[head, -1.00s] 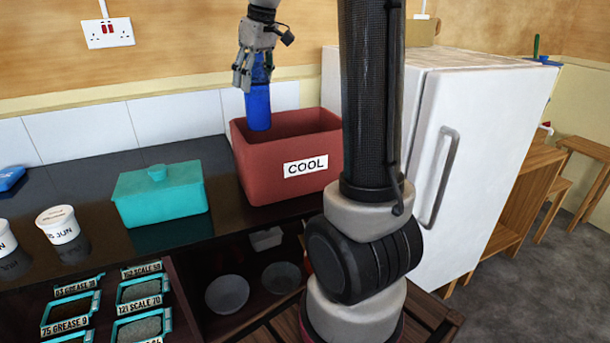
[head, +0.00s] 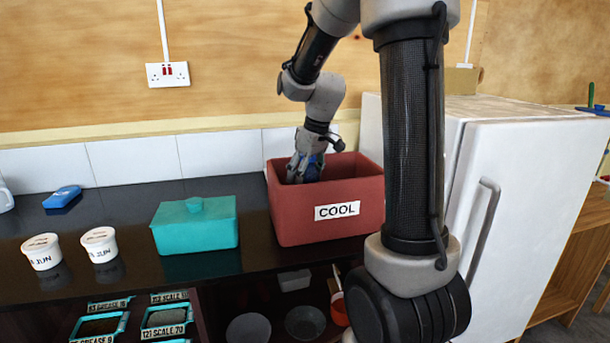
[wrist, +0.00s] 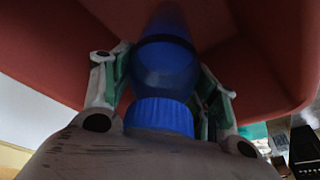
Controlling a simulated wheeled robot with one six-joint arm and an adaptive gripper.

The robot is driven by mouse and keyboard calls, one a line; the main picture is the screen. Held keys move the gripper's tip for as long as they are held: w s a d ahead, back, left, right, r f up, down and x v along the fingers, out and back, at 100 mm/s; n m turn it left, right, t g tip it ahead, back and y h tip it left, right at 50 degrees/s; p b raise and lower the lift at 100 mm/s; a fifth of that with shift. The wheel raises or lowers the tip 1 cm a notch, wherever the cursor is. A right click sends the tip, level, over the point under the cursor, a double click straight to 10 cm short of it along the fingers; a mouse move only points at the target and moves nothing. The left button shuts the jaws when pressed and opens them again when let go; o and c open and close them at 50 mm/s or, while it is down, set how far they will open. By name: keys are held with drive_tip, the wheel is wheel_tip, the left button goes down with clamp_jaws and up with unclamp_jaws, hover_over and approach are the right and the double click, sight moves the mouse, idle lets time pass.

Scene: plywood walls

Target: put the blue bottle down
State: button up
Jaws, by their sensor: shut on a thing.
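The blue bottle (wrist: 165,70) is between the fingers of my gripper (head: 306,172), with its ribbed blue cap (wrist: 160,114) nearest the wrist camera. My gripper is shut on the bottle and points down into the red box labelled COOL (head: 290,218). In the head view only a little of the blue bottle (head: 312,170) shows by the fingers; the front wall of the box hides its lower part. Red walls (wrist: 265,45) surround the bottle in the wrist view. I cannot tell whether the bottle touches the floor of the box.
A teal lidded box (head: 195,230) stands left of the red box on the dark counter (head: 130,205). Two white tubs (head: 99,245) and a blue item (head: 63,196) are farther left. A white fridge (head: 530,170) stands to the right. Labelled trays and bowls are below the counter.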

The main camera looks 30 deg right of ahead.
drive_tip(key=o, duration=1.7)
drive_tip(key=shift+f, duration=0.1)
drive_tip(key=shift+c, duration=0.2)
drive_tip(key=v, duration=1.2)
drive_tip(key=s+a+f+m, duration=0.2)
drive_tip(key=s, duration=0.9)
drive_tip(key=s+a+f+m+t+h, duration=0.1)
drive_tip(key=s+a+f, duration=0.1)
drive_tip(key=s, duration=0.8)
drive_tip(key=shift+s+a+f+m, duration=0.25)
drive_tip(key=shift+s+a+m, duration=0.15)
drive_tip(key=shift+a, duration=0.3)
